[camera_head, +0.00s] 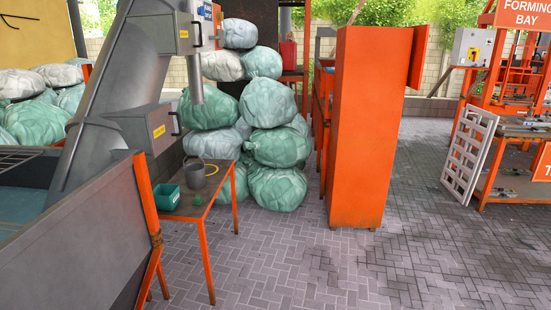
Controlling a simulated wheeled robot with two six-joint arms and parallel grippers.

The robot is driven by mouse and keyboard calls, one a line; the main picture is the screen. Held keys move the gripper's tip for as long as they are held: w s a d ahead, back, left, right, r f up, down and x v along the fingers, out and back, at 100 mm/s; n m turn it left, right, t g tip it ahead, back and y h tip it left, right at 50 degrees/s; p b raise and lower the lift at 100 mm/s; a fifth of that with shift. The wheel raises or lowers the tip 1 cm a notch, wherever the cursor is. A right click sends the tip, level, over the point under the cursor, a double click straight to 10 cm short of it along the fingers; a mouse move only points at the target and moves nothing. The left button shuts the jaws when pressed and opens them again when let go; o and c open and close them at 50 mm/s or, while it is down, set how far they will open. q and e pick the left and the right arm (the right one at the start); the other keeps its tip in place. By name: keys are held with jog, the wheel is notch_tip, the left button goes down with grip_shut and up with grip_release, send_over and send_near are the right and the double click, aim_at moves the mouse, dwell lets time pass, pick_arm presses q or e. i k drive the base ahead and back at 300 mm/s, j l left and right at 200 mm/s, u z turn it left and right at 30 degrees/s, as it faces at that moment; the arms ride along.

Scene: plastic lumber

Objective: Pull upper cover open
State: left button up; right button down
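A grey inclined machine stands at the left. Its upper box has a grey cover (185,35) with a yellow label and a black handle (197,34) on its right-hand face. The upper cover looks shut. A lower box cover (158,138) has its own yellow label and a black handle (176,123), and it also looks shut. Neither of my grippers is in view.
Filled sacks (268,103) are piled behind. A tall orange cabinet (362,130) stands right of centre. Paved floor (300,260) is clear in front.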

aim_at(184, 23)
jog(key=i, duration=1.1)
jog(key=i+u, duration=0.1)
jog(key=i, duration=1)
jog(key=i+l, duration=0.2)
jog(key=i, duration=0.95)
